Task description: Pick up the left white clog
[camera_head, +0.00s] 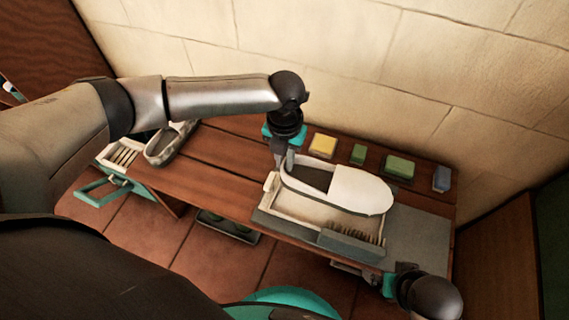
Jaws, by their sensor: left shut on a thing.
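A white clog (362,190) with a grey inside is at the middle right, over a pale tray (262,216). My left gripper (284,160) is shut on this clog's rim at its open heel end, seen from above. I cannot tell whether the clog touches the tray. A second, greyer-looking clog (160,150) lies at the left of the wooden table (205,180), partly hidden by my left arm. My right gripper (388,284) is low at the right, by the table's front edge; its fingers cannot be made out clearly.
A brush (352,244) lies at the tray's front. Behind stand a yellow block (323,145), green blocks (358,154) and a blue item (442,179), near the wall. A teal-handled drawer (100,192) juts out at left. Bare wood lies between the second clog and the tray.

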